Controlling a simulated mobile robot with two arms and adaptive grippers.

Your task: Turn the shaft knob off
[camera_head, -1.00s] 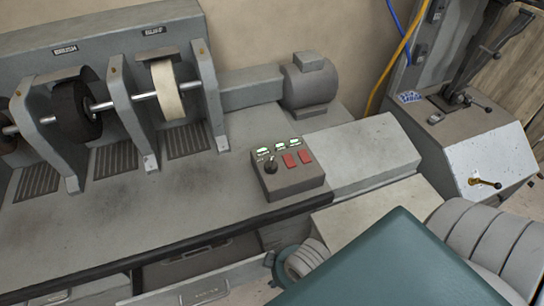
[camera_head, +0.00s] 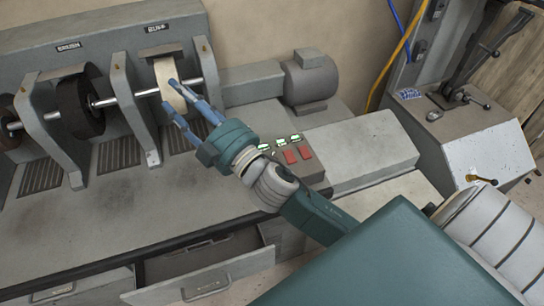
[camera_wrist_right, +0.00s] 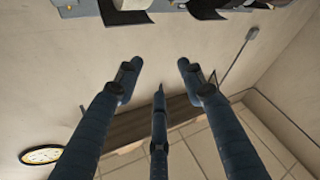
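The control box (camera_head: 316,176) sits on the bench right of the wheels. Two red buttons (camera_head: 298,155) and a row of green-lit labels (camera_head: 281,143) show on its top. The shaft knob is hidden behind my right arm. My right gripper (camera_head: 170,95) is open and empty, its blue fingers spread in front of the pale buff wheel (camera_head: 165,72); I cannot tell whether they touch it. In the right wrist view the spread fingers (camera_wrist_right: 159,72) hold nothing. My left gripper is not in view.
The dark brush wheel (camera_head: 78,105) and upright grey brackets (camera_head: 128,100) stand left on the shaft (camera_head: 148,93). A motor (camera_head: 310,80) is behind the box. A drawer (camera_head: 210,282) stands open below the bench. The bench top (camera_head: 120,210) in front is clear.

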